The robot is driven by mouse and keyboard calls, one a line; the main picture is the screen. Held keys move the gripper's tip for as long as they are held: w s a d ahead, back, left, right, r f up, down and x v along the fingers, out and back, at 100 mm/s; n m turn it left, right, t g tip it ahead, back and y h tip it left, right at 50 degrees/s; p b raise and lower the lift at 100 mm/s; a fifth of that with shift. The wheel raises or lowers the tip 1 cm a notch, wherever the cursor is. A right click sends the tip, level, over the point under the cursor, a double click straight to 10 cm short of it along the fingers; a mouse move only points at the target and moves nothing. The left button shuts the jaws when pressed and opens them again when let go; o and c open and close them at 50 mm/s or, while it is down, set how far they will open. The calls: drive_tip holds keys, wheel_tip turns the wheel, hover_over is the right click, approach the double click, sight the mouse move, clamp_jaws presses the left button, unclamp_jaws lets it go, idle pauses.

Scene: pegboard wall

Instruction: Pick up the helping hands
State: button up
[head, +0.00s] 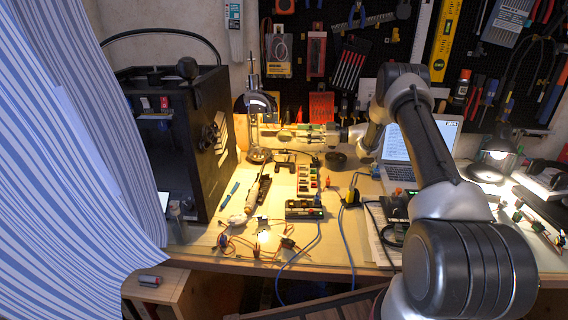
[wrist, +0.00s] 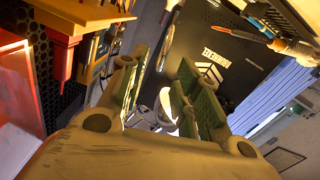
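What I take to be the helping hands (head: 257,155) is a metal stand with a round base, a thin upright stem and a shiny domed head, beside the black enclosure at the back left of the bench. I cannot be sure of its identity. My gripper (head: 270,132) points left from the arm, above the bench and close to the stem. In the wrist view my gripper (wrist: 158,74) has its two green-padded fingers apart. A pale, shiny rounded thing (wrist: 178,102) shows between and beyond them, partly hidden by the right finger. I see no contact with it.
The black enclosure (head: 165,150) stands left of the stand. A pegboard with tools (head: 350,65) is close behind. A laptop (head: 405,145) stands right. A small black box (head: 305,209), wires and hand tools lie in front. A striped curtain (head: 65,170) hangs at left.

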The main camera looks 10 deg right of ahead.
sight(284, 140)
drive_tip(key=x, duration=0.7)
drive_tip(key=shift+a+f, duration=0.2)
drive_tip(key=shift+a, duration=0.2)
clamp_jaws()
drive_tip(key=shift+r, duration=0.1)
